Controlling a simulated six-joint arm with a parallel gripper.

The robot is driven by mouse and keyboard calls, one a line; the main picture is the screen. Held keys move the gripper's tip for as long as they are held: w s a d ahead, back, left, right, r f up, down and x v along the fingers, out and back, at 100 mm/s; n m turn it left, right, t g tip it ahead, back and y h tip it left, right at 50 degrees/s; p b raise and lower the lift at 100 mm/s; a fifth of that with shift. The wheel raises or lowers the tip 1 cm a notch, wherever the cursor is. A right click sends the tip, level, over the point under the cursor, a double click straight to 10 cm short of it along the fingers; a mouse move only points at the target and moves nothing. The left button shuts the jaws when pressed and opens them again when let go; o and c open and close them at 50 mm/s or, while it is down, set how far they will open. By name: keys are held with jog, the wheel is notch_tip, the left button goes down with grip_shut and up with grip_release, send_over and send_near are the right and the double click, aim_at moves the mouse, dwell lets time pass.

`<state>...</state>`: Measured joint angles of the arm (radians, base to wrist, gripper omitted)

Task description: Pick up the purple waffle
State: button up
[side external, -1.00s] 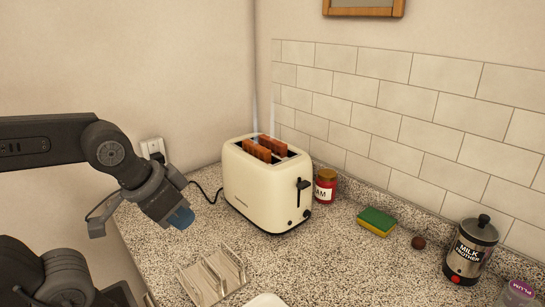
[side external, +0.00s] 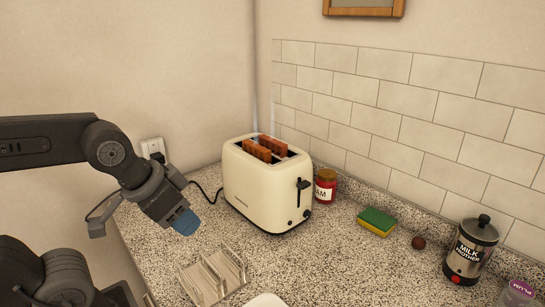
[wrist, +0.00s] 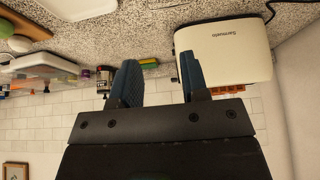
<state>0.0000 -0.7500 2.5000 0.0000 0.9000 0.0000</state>
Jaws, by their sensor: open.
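I cannot make out a purple waffle in either view. Browned orange slices (side external: 264,149) stand upright in the slots of a cream toaster (side external: 258,194), their tops showing. In the wrist view the toaster (wrist: 225,52) is upside down, with orange slice edges (wrist: 225,88) along its slot side. My gripper (side external: 187,224) has blue fingers and hangs in the air left of the toaster, apart from it. In the wrist view its fingers (wrist: 160,72) are spread with nothing between them.
A red jar (side external: 326,187), a green and yellow sponge (side external: 376,222), a small brown ball (side external: 418,242), a milk frother (side external: 471,253) and a plum-labelled container (side external: 519,291) stand to the right. Middle counter is clear.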

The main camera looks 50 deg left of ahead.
jog(key=shift+o, duration=1)
jog(key=w+a+r+n+g+y, duration=0.1)
jog(key=w+a+r+n, duration=0.1)
jog(key=w+r+n, duration=0.35)
jog(key=w+a+r+n+g+y, duration=0.1)
jog(key=w+a+r+n, duration=0.1)
jog(key=w+r, duration=0.65)
jog(key=n+g+y, duration=0.1)
jog(key=n+g, duration=0.2)
jog(key=n, duration=0.7)
send_near(273, 140)
jog(key=shift+w+a+f, duration=0.15)
jog(key=shift+f, duration=0.25)
jog(key=shift+w+a+f+n+g, duration=0.2)
jog(key=shift+a+f+n+g, duration=0.1)
jog(key=shift+f, duration=0.2)
jog(key=shift+x, duration=3.45)
jog(key=shift+f, duration=0.15)
